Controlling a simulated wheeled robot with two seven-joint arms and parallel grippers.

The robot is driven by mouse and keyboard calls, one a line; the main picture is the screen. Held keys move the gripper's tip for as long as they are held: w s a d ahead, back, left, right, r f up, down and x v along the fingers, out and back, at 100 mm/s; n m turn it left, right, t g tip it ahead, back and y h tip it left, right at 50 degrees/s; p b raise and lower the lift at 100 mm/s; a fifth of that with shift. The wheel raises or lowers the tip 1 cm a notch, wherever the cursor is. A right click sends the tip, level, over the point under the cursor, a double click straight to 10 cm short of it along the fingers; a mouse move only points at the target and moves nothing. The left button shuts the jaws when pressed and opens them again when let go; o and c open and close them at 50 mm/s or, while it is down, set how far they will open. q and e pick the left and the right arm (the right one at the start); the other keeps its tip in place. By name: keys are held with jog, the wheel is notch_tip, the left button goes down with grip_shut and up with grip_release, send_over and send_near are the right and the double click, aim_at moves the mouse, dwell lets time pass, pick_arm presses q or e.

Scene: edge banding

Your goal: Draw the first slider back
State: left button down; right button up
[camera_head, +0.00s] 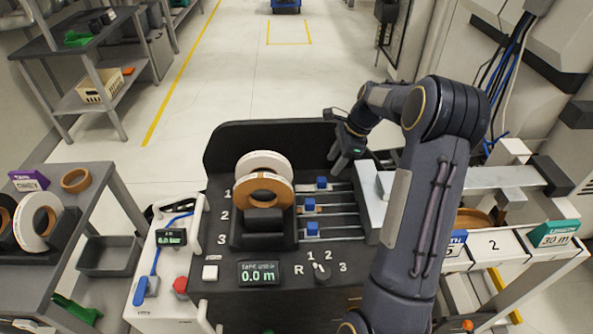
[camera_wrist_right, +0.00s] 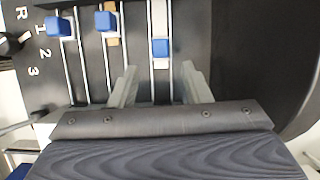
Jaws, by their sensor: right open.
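The first slider has a blue knob (camera_head: 321,183) on the top rail of the black machine, in row 1. In the right wrist view this knob (camera_wrist_right: 160,47) sits on a white strip. My right gripper (camera_head: 345,152) is above the machine's back right, beyond the first rail. In the wrist view the open gripper (camera_wrist_right: 158,80) has one finger either side of the first rail's line, with the knob just past the fingertips; contact is not visible. The second slider knob (camera_head: 309,204) and third slider knob (camera_head: 312,229) are on the rails below. My left gripper is out of view.
White and brown tape rolls (camera_head: 264,188) stand left of the rails. A display (camera_head: 260,273) reads 0.0 m beside a selector knob (camera_head: 321,272). A grey block (camera_head: 371,200) stands right of the rails, near my right arm. A side table (camera_head: 95,215) with rolls is at left.

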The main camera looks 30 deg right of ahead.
aim_at(323, 179)
jog(key=shift+m, duration=0.3)
jog(key=x, duration=0.7)
jog(key=shift+a+f, duration=0.1)
jog(key=shift+f, duration=0.2)
grip_shut()
jog(key=shift+w, duration=0.1)
